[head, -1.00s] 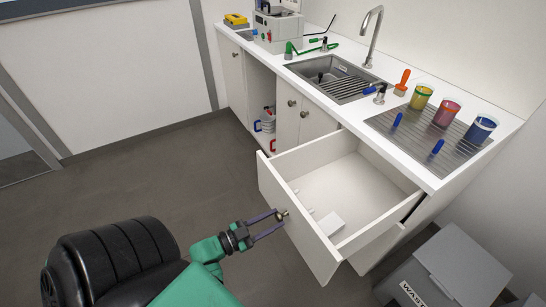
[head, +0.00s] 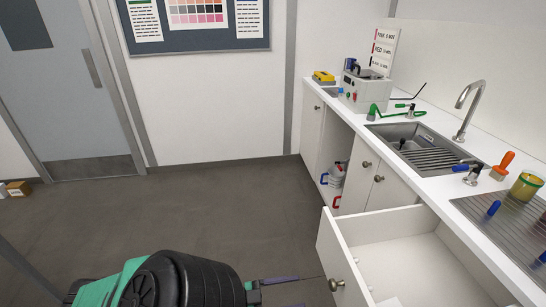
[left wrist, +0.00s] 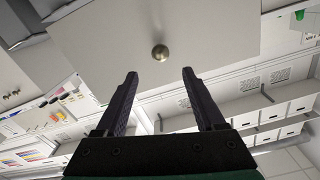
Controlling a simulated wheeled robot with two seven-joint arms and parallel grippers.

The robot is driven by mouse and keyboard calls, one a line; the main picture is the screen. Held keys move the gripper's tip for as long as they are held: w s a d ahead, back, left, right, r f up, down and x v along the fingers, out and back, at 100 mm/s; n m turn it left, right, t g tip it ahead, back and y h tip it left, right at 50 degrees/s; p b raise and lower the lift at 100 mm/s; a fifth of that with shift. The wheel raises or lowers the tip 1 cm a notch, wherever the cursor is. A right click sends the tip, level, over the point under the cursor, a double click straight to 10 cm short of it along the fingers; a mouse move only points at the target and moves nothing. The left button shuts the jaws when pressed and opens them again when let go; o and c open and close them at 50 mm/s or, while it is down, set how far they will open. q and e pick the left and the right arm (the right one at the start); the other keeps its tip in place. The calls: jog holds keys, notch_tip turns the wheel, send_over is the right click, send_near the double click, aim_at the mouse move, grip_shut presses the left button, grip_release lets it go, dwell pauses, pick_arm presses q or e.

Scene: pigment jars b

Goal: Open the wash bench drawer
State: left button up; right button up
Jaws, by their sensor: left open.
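The wash bench drawer (head: 343,262) is pulled well out, its white front standing far from the bench and its inside showing. Its round metal knob (head: 336,285) is on the front. My left gripper (head: 300,279) is just left of the knob in the head view, fingers pointing at it, partly hidden by my own body. In the left wrist view the open, empty fingers (left wrist: 159,74) point toward the knob (left wrist: 160,52), which sits just beyond the fingertips, apart from them. My right gripper is not in view.
The wash bench top (head: 440,188) carries a sink (head: 425,150), a tap (head: 468,105), a grey machine (head: 365,92) and a jar (head: 525,187). An open bay left of the cupboard doors holds bottles (head: 336,175). The floor (head: 215,210) left of the drawer is clear.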

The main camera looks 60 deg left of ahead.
pick_arm(q)
jog(key=v, duration=0.5)
jog(key=shift+s, duration=0.2)
